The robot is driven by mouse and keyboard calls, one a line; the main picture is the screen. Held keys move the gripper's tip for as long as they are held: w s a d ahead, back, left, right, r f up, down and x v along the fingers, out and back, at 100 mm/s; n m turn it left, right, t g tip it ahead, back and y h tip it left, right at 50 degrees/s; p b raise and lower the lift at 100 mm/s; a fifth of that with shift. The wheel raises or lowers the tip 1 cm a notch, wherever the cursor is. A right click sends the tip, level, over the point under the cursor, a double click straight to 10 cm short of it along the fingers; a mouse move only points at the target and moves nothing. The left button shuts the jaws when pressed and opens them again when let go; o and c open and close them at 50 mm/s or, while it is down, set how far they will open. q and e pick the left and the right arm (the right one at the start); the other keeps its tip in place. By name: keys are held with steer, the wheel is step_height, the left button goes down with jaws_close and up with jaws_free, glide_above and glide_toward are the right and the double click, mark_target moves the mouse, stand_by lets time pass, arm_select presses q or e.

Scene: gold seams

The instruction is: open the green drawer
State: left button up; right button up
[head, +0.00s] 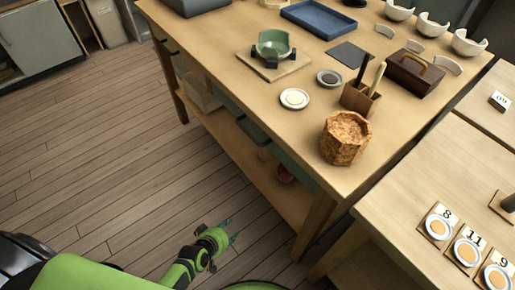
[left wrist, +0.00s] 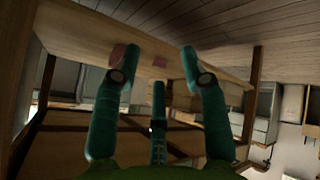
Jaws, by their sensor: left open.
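A grey-green drawer front (head: 292,166) shows under the long edge of the wooden workbench (head: 225,70), partly hidden by the tabletop. I cannot tell clearly whether it is pulled out. My left gripper (head: 231,230) is low over the floor, in front of the bench and apart from it. In the left wrist view its teal fingers (left wrist: 160,60) are spread with nothing between them. That view looks at the bench's wooden underside and legs, tilted. My right gripper is out of view.
The bench's lower shelf (head: 265,175) holds a reddish item (head: 284,173). A cork pot (head: 345,138) stands near the bench's front corner. A second table (head: 420,190) with numbered cards adjoins at right. The plank floor (head: 110,150) at left is clear.

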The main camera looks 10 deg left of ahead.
arm_select(q)
steer(key=w+r+n+t+h+b, duration=0.1)
steer(key=w+r+n+t+b, duration=0.45)
steer(key=w, duration=0.45)
steer(key=n+t+h+b, duration=0.2)
steer(key=n+t+b, duration=0.15)
steer(key=b, duration=0.35)
glide_toward(246, 133)
steer(key=w+d+f, duration=0.1)
steer(key=w+f, duration=0.3)
steer(key=f, duration=0.4)
step_height(246, 133, up, 6)
steer(key=t+b, duration=0.2)
steer(key=shift+n, duration=0.5)
steer(key=x, duration=0.2)
steer(key=r+x, duration=0.1)
steer(key=x, duration=0.2)
steer(key=shift+d, duration=0.2)
steer(key=shift+w+d+r, duration=0.1)
steer(key=shift+w+d, duration=0.1)
steer(key=shift+w, duration=0.4)
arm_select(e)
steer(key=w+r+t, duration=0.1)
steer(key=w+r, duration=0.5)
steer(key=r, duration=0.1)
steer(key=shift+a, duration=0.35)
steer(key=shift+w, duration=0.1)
arm_select(q)
jaws_close()
